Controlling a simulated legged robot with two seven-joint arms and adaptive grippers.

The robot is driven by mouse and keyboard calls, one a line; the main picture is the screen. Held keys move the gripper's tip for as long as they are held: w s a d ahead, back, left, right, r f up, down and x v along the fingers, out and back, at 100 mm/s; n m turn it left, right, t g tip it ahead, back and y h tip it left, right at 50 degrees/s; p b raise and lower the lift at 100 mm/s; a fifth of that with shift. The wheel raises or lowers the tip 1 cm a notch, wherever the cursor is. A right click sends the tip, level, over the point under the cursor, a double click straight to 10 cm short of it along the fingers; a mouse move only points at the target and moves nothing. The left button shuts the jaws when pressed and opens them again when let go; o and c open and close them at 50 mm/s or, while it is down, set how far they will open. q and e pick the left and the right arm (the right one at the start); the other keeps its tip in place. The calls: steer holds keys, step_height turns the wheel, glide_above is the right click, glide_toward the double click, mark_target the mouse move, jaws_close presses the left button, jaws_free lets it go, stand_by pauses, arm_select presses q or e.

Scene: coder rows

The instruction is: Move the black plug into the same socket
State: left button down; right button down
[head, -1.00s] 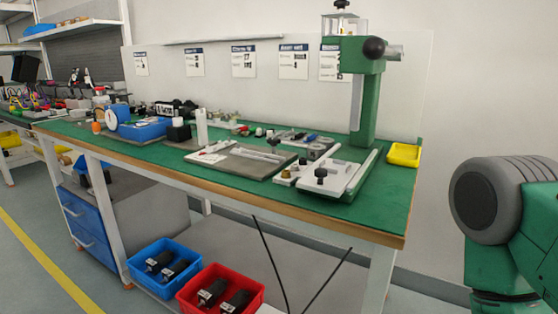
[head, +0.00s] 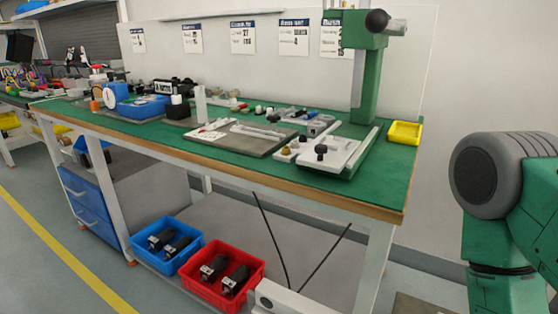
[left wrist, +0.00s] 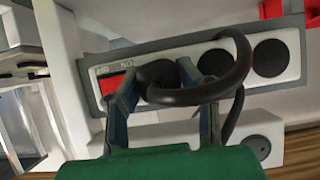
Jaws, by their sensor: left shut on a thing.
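In the left wrist view my left gripper (left wrist: 158,78) is shut on the black plug (left wrist: 158,72), at the left of a light panel (left wrist: 200,60) with a grey border. The plug's front end is partly hidden by the fingers, so I cannot tell how far it sits in a socket. Its thick black cable (left wrist: 243,60) loops to the right. A round black socket (left wrist: 270,57) shows at the panel's right. Another dark round shape (left wrist: 215,62) lies behind the cable. My right gripper is not in view.
In the head view a green-topped workbench (head: 370,195) carries tools and a green press (head: 368,70). A yellow tray (head: 405,132) sits at its right end. Blue (head: 150,257) and red (head: 262,270) bins with black parts stand below. Open floor (head: 40,250) lies at left.

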arm_select(q)
steer(key=c, duration=1.1)
jaws_free()
steer(key=shift+o, duration=0.2)
steer(key=s+a+r+n+g+y, duration=0.25)
steer(key=s+a+r, duration=0.25)
steer(key=s+a, duration=0.5)
steer(key=s+a+r+n+g+y, duration=0.15)
steer(key=s+a+r+g, duration=0.3)
steer(key=s+a, duration=0.65)
steer(key=s+a+r+n+g+y, duration=0.1)
steer(key=s+a+r+g+y, duration=0.15)
steer(key=s+a+r, duration=0.55)
steer(key=s+a+r+p, duration=0.2)
steer(key=s+r+p, duration=0.1)
steer(key=r+p, duration=1.3)
steer(key=shift+r+p, duration=0.25)
steer(key=shift+p, duration=0.8)
